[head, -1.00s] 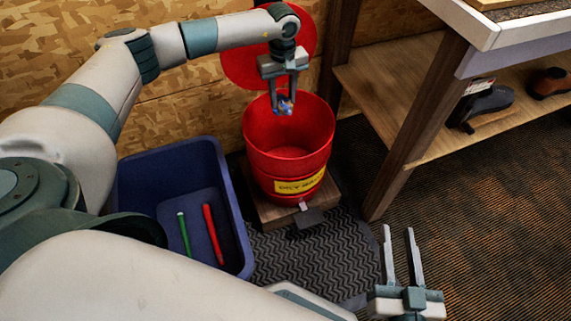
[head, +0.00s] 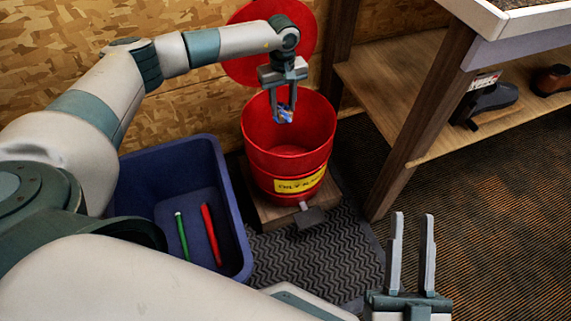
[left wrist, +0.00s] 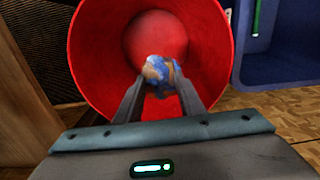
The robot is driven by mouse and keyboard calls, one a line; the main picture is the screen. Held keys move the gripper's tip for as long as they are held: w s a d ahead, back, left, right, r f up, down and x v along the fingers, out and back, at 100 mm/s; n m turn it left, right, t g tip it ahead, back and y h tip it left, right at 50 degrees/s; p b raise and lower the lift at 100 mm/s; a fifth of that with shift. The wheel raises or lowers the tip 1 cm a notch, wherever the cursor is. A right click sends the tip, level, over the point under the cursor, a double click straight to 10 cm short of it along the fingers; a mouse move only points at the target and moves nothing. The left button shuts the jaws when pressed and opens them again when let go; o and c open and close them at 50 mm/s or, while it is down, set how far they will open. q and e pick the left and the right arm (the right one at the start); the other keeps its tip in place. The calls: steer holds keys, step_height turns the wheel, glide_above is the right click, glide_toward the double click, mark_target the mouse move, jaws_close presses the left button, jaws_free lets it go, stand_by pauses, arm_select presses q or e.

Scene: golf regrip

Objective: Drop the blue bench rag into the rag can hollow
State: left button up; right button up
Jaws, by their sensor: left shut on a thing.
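The blue rag (head: 284,117) is a small crumpled bundle, blue with pale and brownish patches. My left gripper (head: 283,106) is shut on it and points down at the mouth of the red rag can (head: 290,160). In the left wrist view the rag (left wrist: 159,74) sits between the fingertips of my left gripper (left wrist: 157,88), with the red can interior (left wrist: 100,70) around and behind it. The can stands upright, its round red lid (head: 240,62) raised behind it. My right gripper (head: 412,255) is open and empty at the lower right, over the floor.
A blue bin (head: 135,185) with a green stick (head: 182,235) and a red stick (head: 211,233) stands left of the can. The can rests on a wooden block (head: 262,207) with a pedal over a dark mat (head: 310,262). A wooden shelf (head: 400,85) with shoes is at right.

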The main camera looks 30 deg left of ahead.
arm_select(q)
steer(key=shift+f, duration=0.55)
arm_select(e)
steer(key=shift+s+r+t, duration=0.7)
steer(key=shift+s+r, duration=0.05)
steer(key=shift+r, duration=0.25)
arm_select(q)
steer(key=o, duration=1.1)
steer(key=shift+r, duration=0.15)
steer(key=shift+r, duration=0.65)
step_height(320, 180, up, 16)
steer(key=p, duration=0.2)
arm_select(e)
steer(key=w+f+g+h, duration=0.1)
steer(key=w+f+g, duration=0.3)
steer(key=f, duration=0.3)
steer(key=shift+d+f+g, duration=0.15)
steer(key=shift+f+g, duration=0.15)
arm_select(q)
steer(key=shift+f, duration=0.1)
